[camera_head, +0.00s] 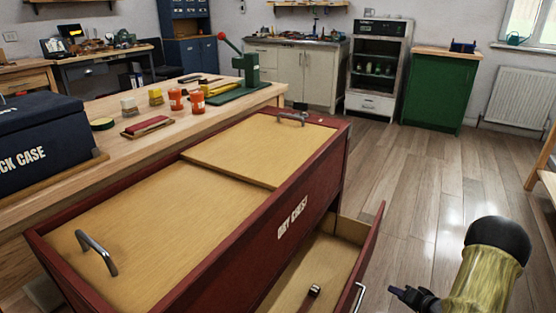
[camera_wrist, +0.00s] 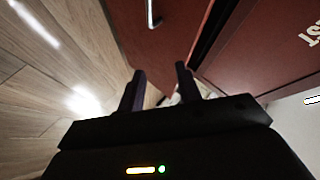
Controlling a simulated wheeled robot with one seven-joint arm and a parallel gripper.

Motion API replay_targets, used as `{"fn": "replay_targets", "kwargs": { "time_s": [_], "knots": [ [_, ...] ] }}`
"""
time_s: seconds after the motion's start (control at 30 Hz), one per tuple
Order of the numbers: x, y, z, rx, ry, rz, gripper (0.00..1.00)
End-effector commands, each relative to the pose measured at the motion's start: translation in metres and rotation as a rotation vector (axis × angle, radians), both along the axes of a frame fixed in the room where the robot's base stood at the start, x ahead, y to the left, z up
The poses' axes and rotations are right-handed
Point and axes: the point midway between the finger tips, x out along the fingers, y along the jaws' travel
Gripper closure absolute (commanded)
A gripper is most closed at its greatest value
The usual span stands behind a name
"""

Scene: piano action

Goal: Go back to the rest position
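My gripper (camera_head: 402,293) is at the lower right of the head view, just right of the open drawer (camera_head: 330,262) of the red chest marked "DRY CHEST" (camera_head: 292,217). In the wrist view my gripper (camera_wrist: 160,82) has its two dark fingers apart with no object clearly held between them. A small pale patch shows beside the right finger, too blurred to name. The drawer's red front with its metal handle (camera_wrist: 153,14) lies beyond the fingers, and the handle also shows in the head view (camera_head: 360,298). A small dark brown object (camera_head: 314,291) lies in the drawer.
The chest's wooden lid panels (camera_head: 160,210) are in place. A workbench (camera_head: 75,155) behind it bears a dark case (camera_head: 40,140), orange jars (camera_head: 176,98) and a green press (camera_head: 245,75). Wooden floor (camera_head: 420,180) is clear to the right, before a green cabinet (camera_head: 438,92).

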Motion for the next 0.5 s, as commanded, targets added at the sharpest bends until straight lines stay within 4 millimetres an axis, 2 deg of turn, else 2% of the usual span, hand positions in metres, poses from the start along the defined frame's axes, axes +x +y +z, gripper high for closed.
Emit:
{"fn": "replay_targets", "kwargs": {
  "time_s": [0.03, 0.2, 0.37, 0.5],
  "knots": [
    [0.010, 0.006, 0.018, -0.058, 0.012, 0.007, 0.66],
    [0.029, 0.025, 0.058, -0.240, 0.077, 0.013, 0.66],
    [0.035, 0.050, 0.097, -0.380, 0.147, 0.029, 0.66],
    [0.030, 0.077, 0.130, -0.480, 0.215, 0.053, 0.66]
  ]
}}
